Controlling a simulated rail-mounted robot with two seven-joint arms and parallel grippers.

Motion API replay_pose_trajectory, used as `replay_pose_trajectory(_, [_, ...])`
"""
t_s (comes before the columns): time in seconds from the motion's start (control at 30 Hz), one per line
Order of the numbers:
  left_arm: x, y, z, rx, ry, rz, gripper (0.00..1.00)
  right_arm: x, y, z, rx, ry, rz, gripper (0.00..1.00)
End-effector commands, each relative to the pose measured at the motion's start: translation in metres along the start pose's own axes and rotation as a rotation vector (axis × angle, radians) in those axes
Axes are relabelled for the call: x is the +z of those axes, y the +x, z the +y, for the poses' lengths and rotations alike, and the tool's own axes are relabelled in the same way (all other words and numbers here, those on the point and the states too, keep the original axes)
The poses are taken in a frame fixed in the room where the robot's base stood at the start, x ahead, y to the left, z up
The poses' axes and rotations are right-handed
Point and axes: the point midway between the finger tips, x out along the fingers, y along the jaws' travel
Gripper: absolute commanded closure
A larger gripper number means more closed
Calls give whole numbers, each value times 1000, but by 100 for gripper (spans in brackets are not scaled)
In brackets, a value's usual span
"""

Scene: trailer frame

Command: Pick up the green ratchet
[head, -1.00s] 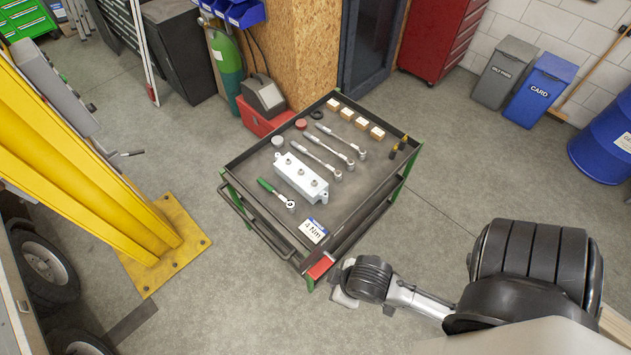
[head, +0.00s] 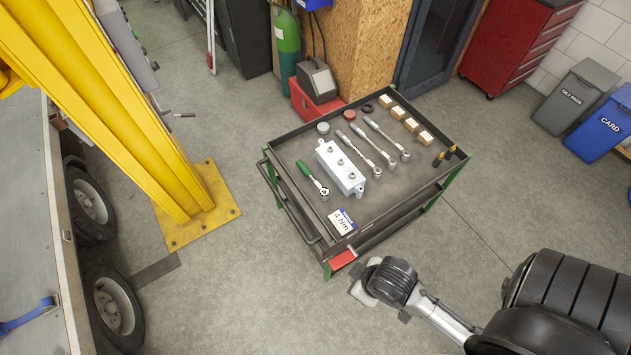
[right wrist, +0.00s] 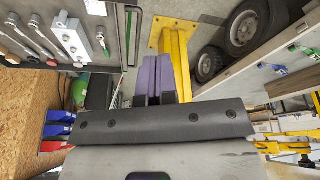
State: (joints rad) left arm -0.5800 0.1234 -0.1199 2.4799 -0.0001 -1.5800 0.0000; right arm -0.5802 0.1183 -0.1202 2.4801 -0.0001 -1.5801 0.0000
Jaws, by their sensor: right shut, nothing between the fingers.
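The green ratchet (head: 312,178), with a green handle and a metal head, lies on the dark top tray of the tool cart (head: 420,187), left of a white block (head: 341,168). Its green handle also shows in the right wrist view (right wrist: 101,37), at the upper left. My right gripper (head: 358,288) is just outside the front corner of the cart, well apart from the ratchet. My left gripper is not in view.
A yellow post (head: 125,110) and a wheeled trailer (head: 30,240) stand left. The floor in front of the cart is clear.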

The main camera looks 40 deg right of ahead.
Motion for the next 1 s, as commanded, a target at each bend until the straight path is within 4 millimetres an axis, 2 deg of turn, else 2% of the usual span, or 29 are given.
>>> replay_pose_trajectory(0.37, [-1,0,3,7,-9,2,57,0,0,0,0,0,0,100])
replay_pose_trajectory(0.9, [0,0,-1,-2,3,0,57,0,0,1,2,-2,-1,48])
replay_pose_trajectory(1.0, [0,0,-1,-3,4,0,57,0,0,1,2,-2,-1,43])
